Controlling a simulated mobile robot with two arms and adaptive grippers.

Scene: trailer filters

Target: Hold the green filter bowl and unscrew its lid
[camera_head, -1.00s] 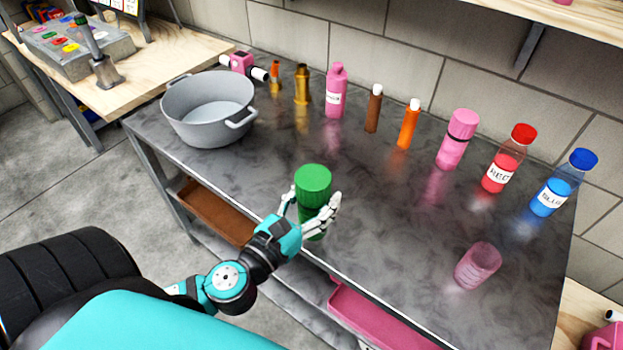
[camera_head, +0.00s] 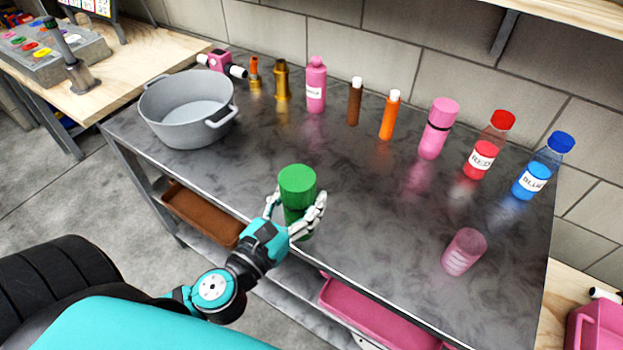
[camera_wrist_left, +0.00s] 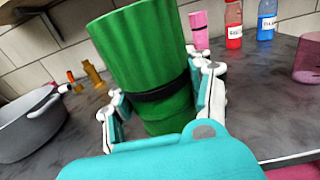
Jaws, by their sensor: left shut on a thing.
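The green filter bowl (camera_head: 297,218) stands upright near the front edge of the dark metal table (camera_head: 380,270). Its ribbed green lid (camera_head: 297,182) is on top. My left gripper (camera_head: 296,214) is shut on the bowl below the lid, with fingers on both sides. In the left wrist view the lid (camera_wrist_left: 140,45) sits above a black ring, with the bowl (camera_wrist_left: 168,118) below it between the fingers (camera_wrist_left: 162,100). The lower bowl is partly hidden by my gripper. My right gripper is not in view.
A grey pot (camera_head: 188,115) stands at the left. Several bottles line the back, including a pink one (camera_head: 438,128), a red-capped one (camera_head: 488,145) and a blue-capped one (camera_head: 543,166). A pink cup (camera_head: 463,252) stands at the right. The table around the bowl is clear.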

